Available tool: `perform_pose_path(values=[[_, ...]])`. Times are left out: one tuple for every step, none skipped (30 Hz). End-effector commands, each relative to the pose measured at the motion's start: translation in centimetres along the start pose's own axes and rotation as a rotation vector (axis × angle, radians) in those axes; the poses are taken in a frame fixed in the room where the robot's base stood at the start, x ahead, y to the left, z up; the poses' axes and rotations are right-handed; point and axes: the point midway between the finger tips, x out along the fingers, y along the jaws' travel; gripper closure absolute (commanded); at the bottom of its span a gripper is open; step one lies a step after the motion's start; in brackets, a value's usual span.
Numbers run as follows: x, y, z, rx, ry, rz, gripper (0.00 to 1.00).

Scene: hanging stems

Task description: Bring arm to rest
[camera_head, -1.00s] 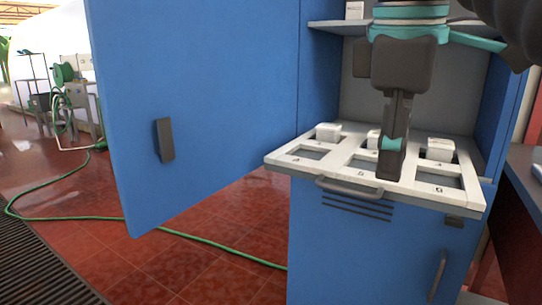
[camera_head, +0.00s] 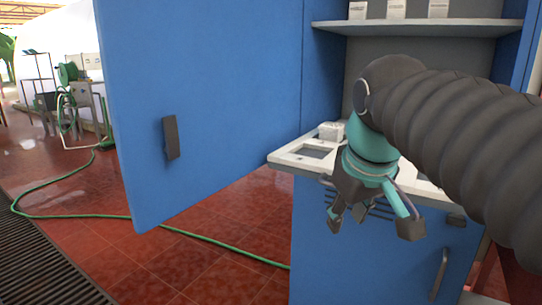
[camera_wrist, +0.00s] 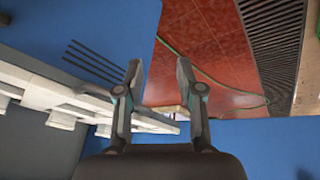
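My gripper (camera_head: 372,222) hangs in front of the blue cabinet's pulled-out white tray, with its fingers spread apart and pointing down. In the wrist view my gripper (camera_wrist: 158,80) shows two separated fingers with nothing between them. My arm crosses the right side of the head view and hides much of the tray.
The white tray (camera_head: 290,160) has square openings and a white block (camera_head: 331,131) at its back left. A blue door (camera_head: 215,110) stands open at left. White boxes (camera_head: 397,9) sit on the shelf (camera_head: 420,28). A green hose (camera_head: 215,244) lies on the red floor.

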Motion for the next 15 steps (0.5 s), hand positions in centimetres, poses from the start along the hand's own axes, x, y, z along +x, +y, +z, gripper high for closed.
perform_pose_path(values=[[1.8,-0.3,1.4,0.054,0.011,-0.002,0.63],[2.8,-0.5,2.1,0.086,0.02,-0.003,0.63],[4.0,-0.7,3.1,0.128,0.03,-0.004,0.63],[5.0,-0.9,3.9,0.158,0.037,-0.005,0.63],[5.9,-1.1,4.8,0.186,0.043,-0.006,0.63],[7.1,-1.4,6.1,0.223,0.05,-0.007,0.63],[8.0,-1.6,7.0,0.25,0.054,-0.008,0.63],[8.9,-1.8,8.1,0.273,0.057,-0.008,0.63],[9.9,-2.0,9.4,0.3,0.06,-0.009,0.63],[10.6,-2.2,10.4,0.315,0.059,-0.008,0.63],[11.2,-2.5,11.4,0.327,0.057,-0.008,0.63],[12.0,-2.7,12.7,0.338,0.053,-0.007,0.63],[12.5,-2.9,13.7,0.344,0.047,-0.007,0.63],[12.9,-3.1,14.6,0.35,0.039,-0.007,0.63],[13.2,-3.3,15.7,0.359,0.03,-0.005,0.63]])
